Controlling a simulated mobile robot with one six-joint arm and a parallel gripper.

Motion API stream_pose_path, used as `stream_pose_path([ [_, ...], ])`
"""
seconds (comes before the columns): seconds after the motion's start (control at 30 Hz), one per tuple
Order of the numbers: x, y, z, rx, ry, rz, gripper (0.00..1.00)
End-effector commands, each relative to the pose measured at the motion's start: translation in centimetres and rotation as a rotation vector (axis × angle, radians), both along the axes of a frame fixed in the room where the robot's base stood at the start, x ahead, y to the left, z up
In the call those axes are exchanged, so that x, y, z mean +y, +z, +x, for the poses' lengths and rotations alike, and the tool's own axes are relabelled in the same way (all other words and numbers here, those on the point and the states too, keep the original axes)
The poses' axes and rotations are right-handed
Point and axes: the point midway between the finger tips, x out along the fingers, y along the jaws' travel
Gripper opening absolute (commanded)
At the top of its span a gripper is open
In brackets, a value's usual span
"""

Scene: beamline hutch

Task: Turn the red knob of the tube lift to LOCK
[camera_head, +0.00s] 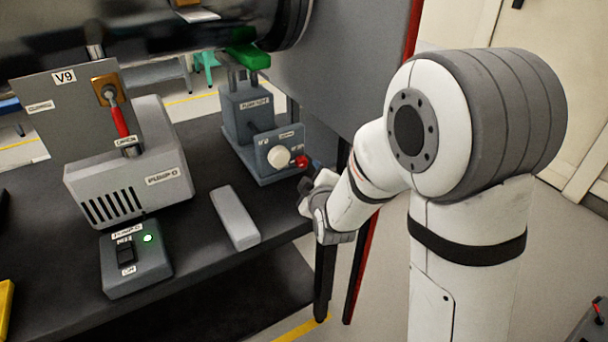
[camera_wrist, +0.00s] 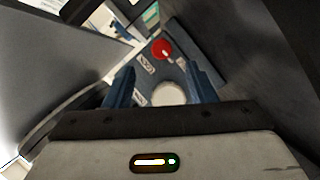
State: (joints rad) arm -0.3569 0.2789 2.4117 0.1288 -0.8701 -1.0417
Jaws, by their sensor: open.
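The tube lift's control box (camera_head: 262,158) is a blue-grey box at the right end of the dark bench, with a white round knob (camera_head: 279,156) and a small red knob (camera_head: 301,161) at its right. In the wrist view the red knob (camera_wrist: 162,48) shows beyond the fingertips, and the white knob (camera_wrist: 170,92) lies between the fingers, partly hidden by the gripper body. My gripper (camera_head: 310,170) is close in front of the box, beside the red knob. In the wrist view my gripper (camera_wrist: 160,82) has its two blue fingers apart and nothing held. The small labels are unreadable.
The lift column (camera_head: 243,108) with a green top (camera_head: 249,56) stands behind the box. A grey bar (camera_head: 235,217) lies on the bench. A pump (camera_head: 130,175) and a switch box (camera_head: 136,262) are at left. A large grey panel (camera_head: 345,65) rises behind my arm.

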Motion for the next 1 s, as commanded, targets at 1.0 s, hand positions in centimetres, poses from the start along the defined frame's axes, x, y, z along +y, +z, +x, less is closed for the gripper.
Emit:
stream_pose_path([
  [1.0,2.6,-2.1,7.5,-0.046,0.013,-0.022,0.49],
])
